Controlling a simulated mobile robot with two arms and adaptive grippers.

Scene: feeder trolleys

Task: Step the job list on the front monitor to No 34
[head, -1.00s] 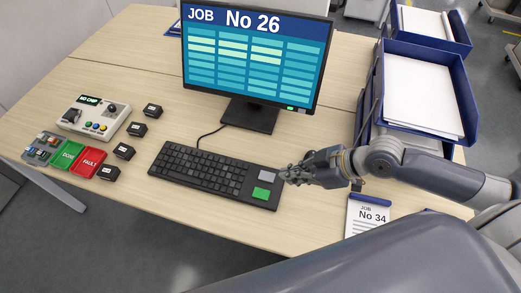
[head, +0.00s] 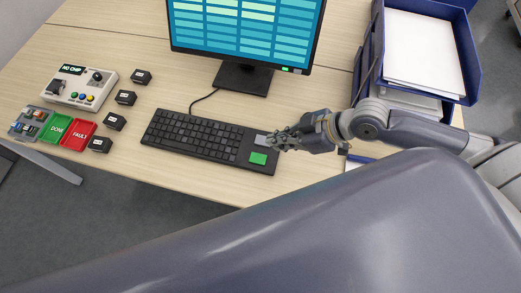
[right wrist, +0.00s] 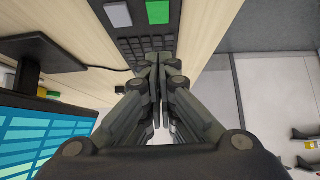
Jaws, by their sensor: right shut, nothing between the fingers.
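The front monitor (head: 240,30) shows rows of blue and pale cells; its header with the job number is above the picture's edge. The black keyboard (head: 195,138) lies in front of it, with a grey key (head: 261,139) and a green key (head: 258,158) at its right end. My right gripper (head: 272,141) is shut and empty, its fingertips at the grey key's right edge; I cannot tell whether they touch it. The right wrist view shows the closed fingers (right wrist: 160,62) in front of the keyboard (right wrist: 148,44). My left gripper is not in view.
Blue paper trays (head: 430,50) stand at the right behind my right arm. A control box (head: 80,88), several small black blocks (head: 115,122), a green DONE tray (head: 56,128) and a red FAULT tray (head: 79,135) are at the left. The desk's front edge is partly covered by my arm.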

